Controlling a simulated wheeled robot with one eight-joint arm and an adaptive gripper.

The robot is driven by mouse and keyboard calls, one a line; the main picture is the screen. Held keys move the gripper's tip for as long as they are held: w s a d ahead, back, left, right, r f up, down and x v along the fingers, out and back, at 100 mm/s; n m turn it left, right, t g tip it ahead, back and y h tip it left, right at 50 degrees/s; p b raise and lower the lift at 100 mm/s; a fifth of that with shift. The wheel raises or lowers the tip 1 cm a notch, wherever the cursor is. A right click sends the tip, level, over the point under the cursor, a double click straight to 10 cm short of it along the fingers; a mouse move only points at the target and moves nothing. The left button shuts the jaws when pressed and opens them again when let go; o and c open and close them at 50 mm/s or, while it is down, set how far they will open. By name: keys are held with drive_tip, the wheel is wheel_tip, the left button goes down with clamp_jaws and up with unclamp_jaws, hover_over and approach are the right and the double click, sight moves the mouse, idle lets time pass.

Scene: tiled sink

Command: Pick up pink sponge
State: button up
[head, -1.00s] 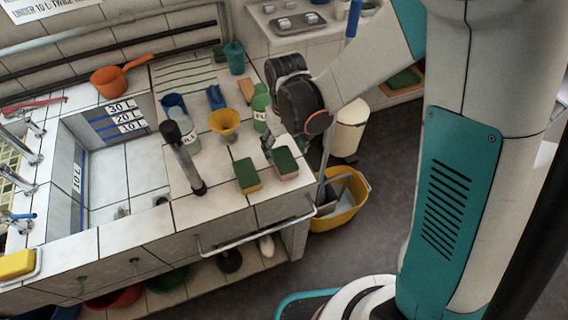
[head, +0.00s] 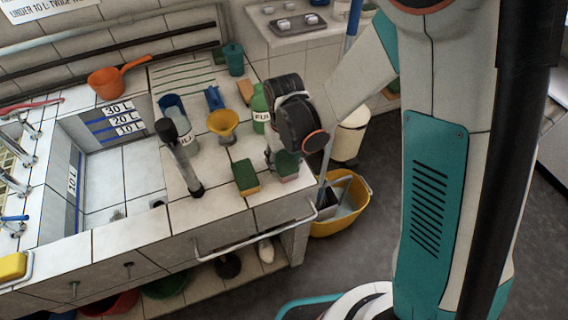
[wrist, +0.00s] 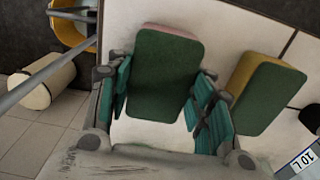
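The pink sponge (head: 288,168) lies near the counter's front right corner with its green scouring face up. In the wrist view this sponge (wrist: 164,75) shows a thin pink edge at its far end. My gripper (wrist: 160,105) is open, with one teal-padded finger on each side of the sponge's near part. Small gaps seem to remain, and I cannot tell whether either pad touches. In the head view my gripper (head: 277,158) is low over the sponge and partly hidden by my wrist.
A yellow sponge with a green face (head: 246,177) lies close to the left. A yellow bucket (head: 345,205) is below the counter's right edge.

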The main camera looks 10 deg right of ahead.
sight(284, 160)
idle(0.3)
wheel_tip(284, 160, up, 20)
drive_tip(key=p, duration=1.3)
drive_tip(key=shift+p, duration=0.3)
